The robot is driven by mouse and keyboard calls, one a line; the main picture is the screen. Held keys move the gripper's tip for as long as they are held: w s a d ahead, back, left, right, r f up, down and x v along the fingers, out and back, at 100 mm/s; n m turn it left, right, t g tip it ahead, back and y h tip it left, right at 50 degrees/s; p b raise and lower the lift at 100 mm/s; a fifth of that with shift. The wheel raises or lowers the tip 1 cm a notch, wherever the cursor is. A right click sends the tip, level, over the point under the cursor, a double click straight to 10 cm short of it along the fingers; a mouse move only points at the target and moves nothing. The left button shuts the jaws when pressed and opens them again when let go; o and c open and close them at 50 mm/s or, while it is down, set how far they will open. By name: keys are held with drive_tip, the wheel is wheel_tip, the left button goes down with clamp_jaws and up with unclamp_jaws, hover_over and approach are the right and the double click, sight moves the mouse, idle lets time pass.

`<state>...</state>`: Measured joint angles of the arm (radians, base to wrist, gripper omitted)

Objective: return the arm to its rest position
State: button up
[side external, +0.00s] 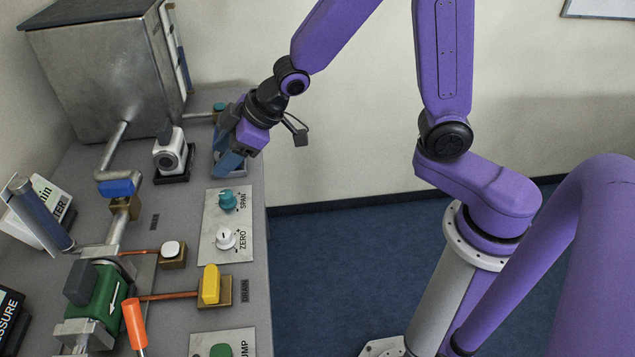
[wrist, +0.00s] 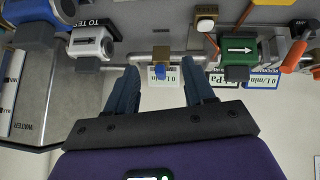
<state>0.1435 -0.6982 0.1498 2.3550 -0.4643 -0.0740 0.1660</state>
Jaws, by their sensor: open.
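My gripper (side external: 228,155) is at the back right of the bench in the side view, its blue fingers pointing down and left. In the wrist view the two fingers of my gripper (wrist: 162,88) stand apart with nothing held between them. Beyond that gap are a brass valve with a blue handle (wrist: 160,70) and a flow display. My purple arm reaches in from the upper right, bent at the elbow. The fingertips partly overlap the bench edge in the side view, and I cannot tell their exact height above it.
A metal tank (side external: 105,75) stands at the back left. Near my gripper are a white valve (side external: 171,155) and the panel with the teal SPAN knob (side external: 228,199) and white ZERO knob (side external: 226,238). A green valve body (side external: 100,292), yellow handle (side external: 210,284) and orange handle (side external: 134,323) are nearer.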

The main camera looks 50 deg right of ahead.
drive_tip(key=s+d+n+g+h, duration=0.1)
drive_tip(key=s+d, duration=0.3)
drive_tip(key=s, duration=0.5)
drive_tip(key=s+d+r+g+h, duration=0.1)
drive_tip(key=s+d+g, duration=0.2)
drive_tip(key=s, duration=0.7)
drive_tip(key=s+d+r+n+g+h, duration=0.1)
drive_tip(key=s+d+g+h, duration=0.1)
drive_tip(key=s+d, duration=0.4)
drive_tip(key=s, duration=0.3)
drive_tip(key=shift+s+d+n, duration=0.15)
drive_tip(key=shift+s+n, duration=0.15)
drive_tip(key=shift+s, duration=0.05)
